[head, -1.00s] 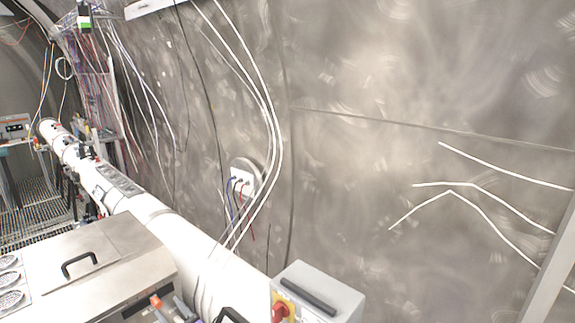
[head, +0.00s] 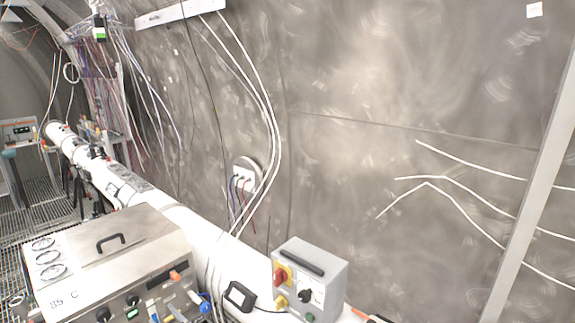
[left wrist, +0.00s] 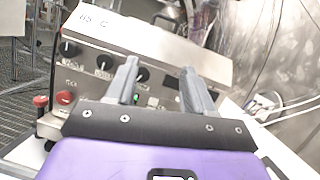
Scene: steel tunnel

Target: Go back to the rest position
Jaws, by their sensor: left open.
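My left gripper (left wrist: 160,78) shows in the left wrist view. Its two grey fingers stand apart with nothing between them, above a black plate and a purple body. Beyond the fingers is the front panel of a steel box (left wrist: 150,40) with dark knobs and a small green light. I cannot tell whether the fingers touch the box. In the head view the same steel box (head: 90,255), marked 85 C, stands at the lower left. I cannot make out my left gripper clearly there. My right gripper is in neither view.
A grey control box (head: 318,285) with a red and yellow switch stands at the bottom centre. A white pipe (head: 195,228) runs along the curved steel wall (head: 360,80). White cables (head: 268,120) hang down the wall. A metal grating floor (head: 30,212) lies at the left.

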